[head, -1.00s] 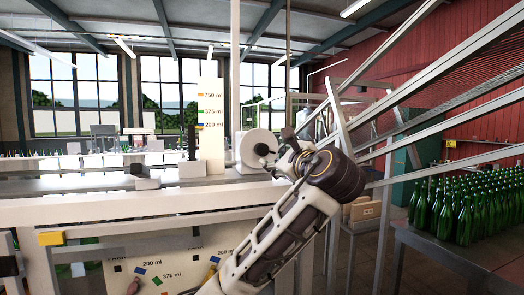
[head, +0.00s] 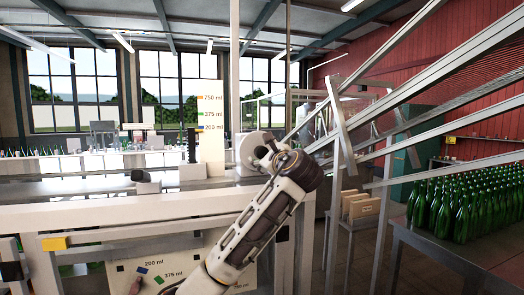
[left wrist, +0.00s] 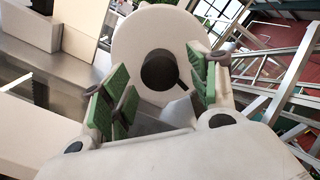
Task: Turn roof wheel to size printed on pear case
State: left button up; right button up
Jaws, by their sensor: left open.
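A white round wheel (head: 247,146) stands on the far side of the bench, partly covered by my left gripper (head: 264,153) in the head view. In the left wrist view the wheel (left wrist: 134,47) shows as a white disc with a black hub (left wrist: 159,69). My left gripper (left wrist: 160,78) is open, its green-padded fingers on either side of the hub in the picture; I cannot tell whether they touch it. A white scale board (head: 209,145) reads 750 ml orange, 375 ml green and 200 ml blue. A black post (head: 191,145) stands left of it. My right gripper is not seen.
Cardboard-coloured cases (head: 362,208) stand right of my arm, their print too small to read. Many green bottles (head: 455,208) fill a table at right. Metal rails (head: 420,105) slope across the right side. A lower panel (head: 190,250) has ml labels.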

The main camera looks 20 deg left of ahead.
pick_arm(q)
jog(key=shift+p+x, duration=0.3)
jog(key=shift+x, duration=1.15)
grip_shut()
